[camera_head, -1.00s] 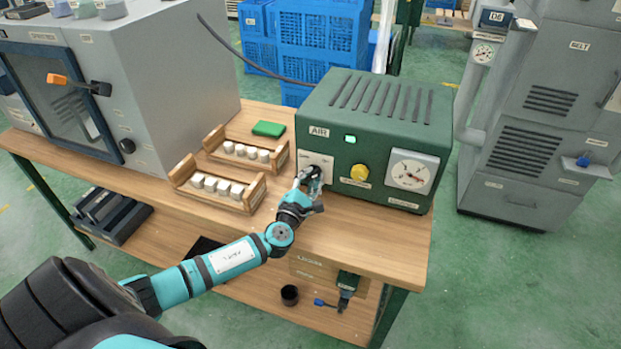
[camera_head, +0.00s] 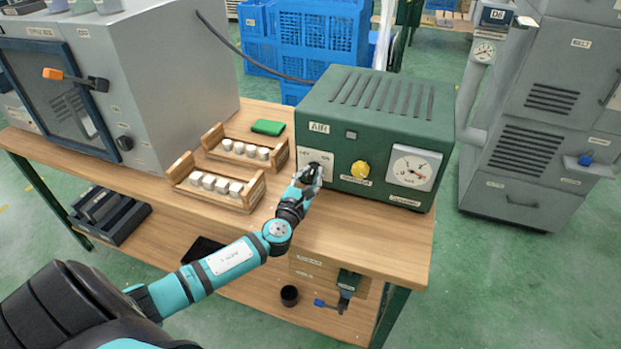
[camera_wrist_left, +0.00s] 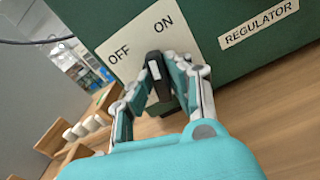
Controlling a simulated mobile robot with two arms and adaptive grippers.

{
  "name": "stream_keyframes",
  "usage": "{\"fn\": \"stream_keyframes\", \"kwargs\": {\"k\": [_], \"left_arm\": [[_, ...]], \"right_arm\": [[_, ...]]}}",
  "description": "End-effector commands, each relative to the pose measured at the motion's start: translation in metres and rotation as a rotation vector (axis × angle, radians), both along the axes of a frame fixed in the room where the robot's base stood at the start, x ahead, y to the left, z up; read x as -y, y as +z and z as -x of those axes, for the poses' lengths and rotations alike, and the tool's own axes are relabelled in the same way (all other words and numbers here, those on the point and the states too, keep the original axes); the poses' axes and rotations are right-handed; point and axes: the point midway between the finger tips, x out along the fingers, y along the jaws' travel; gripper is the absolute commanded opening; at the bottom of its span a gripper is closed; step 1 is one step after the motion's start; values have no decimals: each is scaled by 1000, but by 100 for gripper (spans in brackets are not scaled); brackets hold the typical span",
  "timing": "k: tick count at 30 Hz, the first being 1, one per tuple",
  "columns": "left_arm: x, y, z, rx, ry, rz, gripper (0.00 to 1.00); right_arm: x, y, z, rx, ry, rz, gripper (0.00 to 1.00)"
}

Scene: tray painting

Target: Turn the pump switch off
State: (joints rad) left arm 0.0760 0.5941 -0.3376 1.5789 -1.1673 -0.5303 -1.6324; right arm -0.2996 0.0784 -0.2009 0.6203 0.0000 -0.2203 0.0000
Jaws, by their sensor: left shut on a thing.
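The pump switch is a black lever with a white mark on a pale plate marked OFF and ON, low on the front of the green AIR box (camera_head: 378,110). In the left wrist view the lever (camera_wrist_left: 154,66) stands just below the two words; I cannot tell exactly which one it points to. My left gripper (camera_head: 314,172) is shut on the lever, with one finger on each side; it also shows in the left wrist view (camera_wrist_left: 158,88). The box's square lamp (camera_head: 351,135) is dark. My right gripper is not in view.
A yellow regulator knob (camera_head: 360,170) and a round gauge (camera_head: 412,168) are right of the switch. Two wooden racks (camera_head: 240,150) with white pieces and a green block (camera_head: 268,127) lie to the left. A grey cabinet (camera_head: 185,85) stands further left. The table's front edge is close below.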

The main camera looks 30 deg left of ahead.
Motion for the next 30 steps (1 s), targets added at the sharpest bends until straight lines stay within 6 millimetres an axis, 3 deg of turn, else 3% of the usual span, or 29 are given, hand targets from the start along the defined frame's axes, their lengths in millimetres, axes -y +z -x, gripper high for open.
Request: {"fn": "stream_keyframes", "kwargs": {"k": [30], "left_arm": [[1,-3,0,210,1,887,0]], "right_arm": [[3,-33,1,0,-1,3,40]]}}
